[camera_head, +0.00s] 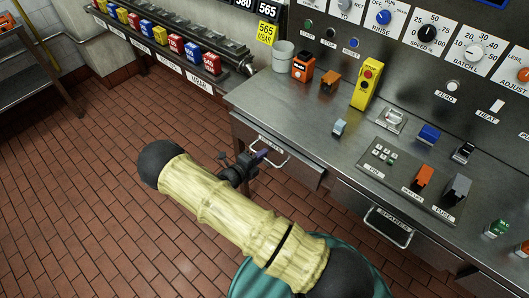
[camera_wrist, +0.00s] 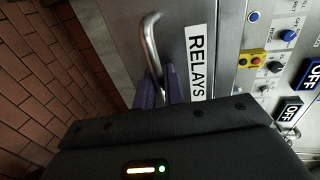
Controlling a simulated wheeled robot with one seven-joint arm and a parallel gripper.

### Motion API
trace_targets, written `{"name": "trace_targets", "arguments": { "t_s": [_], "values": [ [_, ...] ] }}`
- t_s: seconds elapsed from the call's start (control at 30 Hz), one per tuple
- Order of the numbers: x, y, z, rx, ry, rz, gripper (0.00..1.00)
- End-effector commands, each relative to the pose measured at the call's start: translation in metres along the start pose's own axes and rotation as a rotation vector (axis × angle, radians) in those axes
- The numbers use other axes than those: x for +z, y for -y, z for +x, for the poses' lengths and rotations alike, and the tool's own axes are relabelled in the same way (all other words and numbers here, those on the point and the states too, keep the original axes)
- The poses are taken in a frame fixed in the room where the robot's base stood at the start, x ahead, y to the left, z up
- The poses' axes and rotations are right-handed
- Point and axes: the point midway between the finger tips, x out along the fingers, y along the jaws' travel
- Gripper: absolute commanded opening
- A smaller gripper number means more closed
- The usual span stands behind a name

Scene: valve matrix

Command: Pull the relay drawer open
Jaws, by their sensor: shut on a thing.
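The relay drawer is a grey metal front with a white RELAYS label, under the counter in the head view (camera_head: 304,174). In the wrist view its front and label (camera_wrist: 197,60) stand beside my gripper. Its bright metal bar handle (camera_wrist: 150,38) runs up from between my fingers and also shows in the head view (camera_head: 281,162). My gripper (camera_head: 262,154) is shut on the handle; its dark purple fingers (camera_wrist: 155,88) are on either side of the bar. I cannot tell from these views whether the drawer stands out from the cabinet.
The SPARES drawer, with its own handle (camera_head: 388,228), is to the right. The steel counter (camera_head: 310,112) above holds an orange box (camera_head: 303,66), a yellow switch box (camera_head: 367,84) and several small parts. The brick-tiled floor (camera_head: 80,190) at left is clear.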

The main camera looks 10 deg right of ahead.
Motion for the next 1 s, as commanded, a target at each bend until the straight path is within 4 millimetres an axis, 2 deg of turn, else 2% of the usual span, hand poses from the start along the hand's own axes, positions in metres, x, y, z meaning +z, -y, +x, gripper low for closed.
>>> {"name": "trace_targets", "arguments": {
  "t_s": [0.37, 0.7, 0.8, 1.0],
  "values": [
    [0.003, -0.016, -0.079, 0.006, 0.007, 0.004, 0.0],
    [0.003, -0.036, -0.167, 0.006, 0.006, 0.004, 0.0],
    [0.003, -0.04, -0.187, 0.006, 0.007, 0.004, 0.0],
    [0.002, -0.044, -0.211, 0.004, 0.006, 0.003, 0.0]
  ]
}}
